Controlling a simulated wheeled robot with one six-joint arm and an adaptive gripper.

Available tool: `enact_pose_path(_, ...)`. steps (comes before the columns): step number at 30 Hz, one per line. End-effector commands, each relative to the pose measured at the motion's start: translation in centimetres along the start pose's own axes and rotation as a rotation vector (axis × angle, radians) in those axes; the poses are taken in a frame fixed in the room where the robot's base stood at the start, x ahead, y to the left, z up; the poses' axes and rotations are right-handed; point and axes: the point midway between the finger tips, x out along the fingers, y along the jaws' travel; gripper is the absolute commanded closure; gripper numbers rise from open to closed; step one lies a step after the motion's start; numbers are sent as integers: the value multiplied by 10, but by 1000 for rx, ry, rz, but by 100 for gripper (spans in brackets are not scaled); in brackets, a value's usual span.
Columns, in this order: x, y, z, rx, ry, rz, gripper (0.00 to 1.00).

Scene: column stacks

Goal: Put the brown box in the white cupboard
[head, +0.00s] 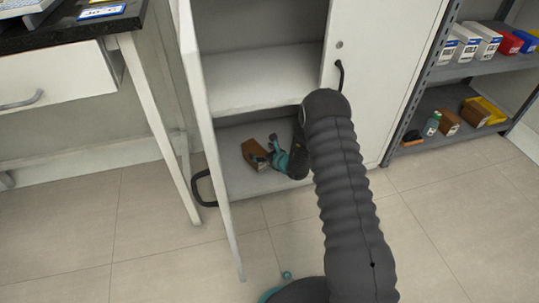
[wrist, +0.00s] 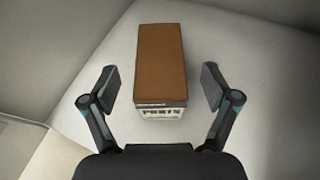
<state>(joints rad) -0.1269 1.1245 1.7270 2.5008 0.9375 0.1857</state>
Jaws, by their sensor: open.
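The brown box (head: 255,154) rests on the bottom shelf of the white cupboard (head: 262,87), whose left door stands open. In the wrist view the brown box (wrist: 161,68) lies on the pale shelf floor, with a white printed label on its near end. My gripper (head: 275,152) reaches into the lower compartment, just to the right of the box. In the wrist view my gripper (wrist: 159,88) is open, with one finger on each side of the box's near end and visible gaps between. My arm hides part of the cupboard's right side.
The open cupboard door (head: 212,150) with a black handle stands left of the compartment. A desk with a drawer (head: 60,77) is at the left. A grey shelf rack (head: 461,98) with boxes and bins stands at the right.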

Motion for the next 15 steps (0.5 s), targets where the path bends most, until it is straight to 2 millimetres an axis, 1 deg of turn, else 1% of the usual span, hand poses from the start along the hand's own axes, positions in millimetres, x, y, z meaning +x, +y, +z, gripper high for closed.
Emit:
enact_pose_path(1,-12,-1,2,1,1,-2,13)
enact_pose_path(6,-43,0,1,0,1,-1,13)
enact_pose_path(10,-59,0,1,0,0,0,13)
enact_pose_path(15,-68,0,0,-1,0,0,13)
